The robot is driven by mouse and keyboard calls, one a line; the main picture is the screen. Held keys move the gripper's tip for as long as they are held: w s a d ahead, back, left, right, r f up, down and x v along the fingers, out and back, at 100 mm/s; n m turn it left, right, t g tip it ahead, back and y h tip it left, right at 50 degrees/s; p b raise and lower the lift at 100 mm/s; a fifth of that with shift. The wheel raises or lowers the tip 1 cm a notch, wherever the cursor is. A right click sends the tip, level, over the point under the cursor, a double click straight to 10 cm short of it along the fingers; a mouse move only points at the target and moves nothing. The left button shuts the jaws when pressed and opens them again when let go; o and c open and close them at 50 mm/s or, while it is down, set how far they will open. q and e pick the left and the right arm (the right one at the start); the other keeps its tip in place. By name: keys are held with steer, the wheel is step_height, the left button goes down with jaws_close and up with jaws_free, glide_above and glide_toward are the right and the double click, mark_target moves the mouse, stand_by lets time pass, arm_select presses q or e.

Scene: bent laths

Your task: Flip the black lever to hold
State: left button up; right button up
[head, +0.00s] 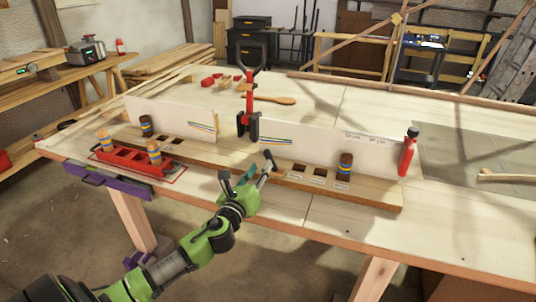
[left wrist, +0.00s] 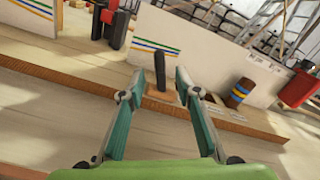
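The black lever (left wrist: 160,72) stands up from a small brown base on the wooden board (left wrist: 60,68) in the left wrist view. In the head view a small dark upright piece (head: 270,157) just beyond my left gripper seems to be the lever. My left gripper (head: 243,177) is open and empty, low over the front edge of the board. In the left wrist view its two teal fingers (left wrist: 159,84) are spread, with the lever seen between and beyond their tips. I cannot tell any contact. My right gripper is not in view.
White panels (head: 325,142) stand behind the board, with a red and black clamp (head: 249,105) between them. A red tray (head: 130,158) with pegs lies left.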

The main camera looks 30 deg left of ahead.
mark_target(267, 157)
arm_select(q)
steer(key=x, duration=0.8)
steer(key=shift+d+f, duration=0.1)
jaws_close()
